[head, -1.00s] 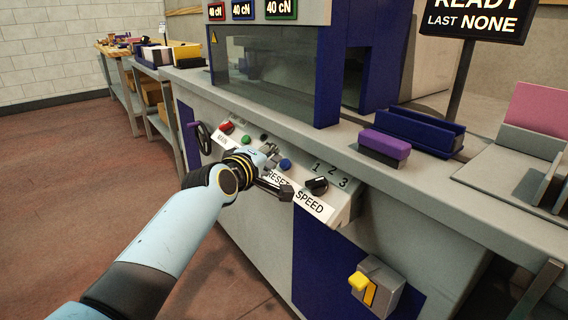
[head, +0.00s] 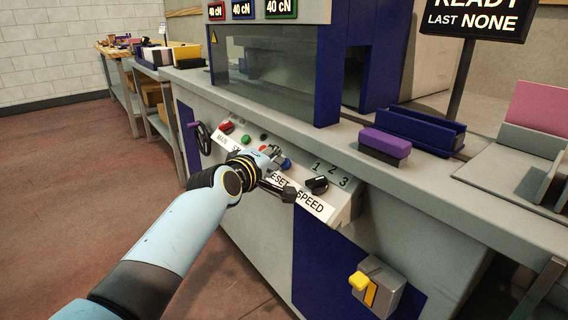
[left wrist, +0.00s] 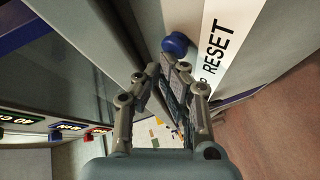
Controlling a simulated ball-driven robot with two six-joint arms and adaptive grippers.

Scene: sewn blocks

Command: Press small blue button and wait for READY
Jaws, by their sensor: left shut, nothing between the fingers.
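The small blue button (head: 286,163) sits on the sloped control panel above the RESET label, partly covered by my left gripper in the head view. In the left wrist view the blue button (left wrist: 177,44) stands just beyond the fingertips, beside the RESET label (left wrist: 217,45). My left gripper (head: 276,156) is shut and empty at the button; I cannot tell whether it touches it. It also shows in the left wrist view (left wrist: 176,72). The sign (head: 478,16) reads READY, LAST NONE, its top cut off. My right gripper is not in view.
The panel also holds a red button (head: 226,127), a green button (head: 246,139) and a black SPEED knob (head: 317,185). A yellow switch (head: 359,281) is below. A purple-topped block (head: 385,143) and a blue tray (head: 425,129) lie on the bench. A handwheel (head: 201,138) sticks out left.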

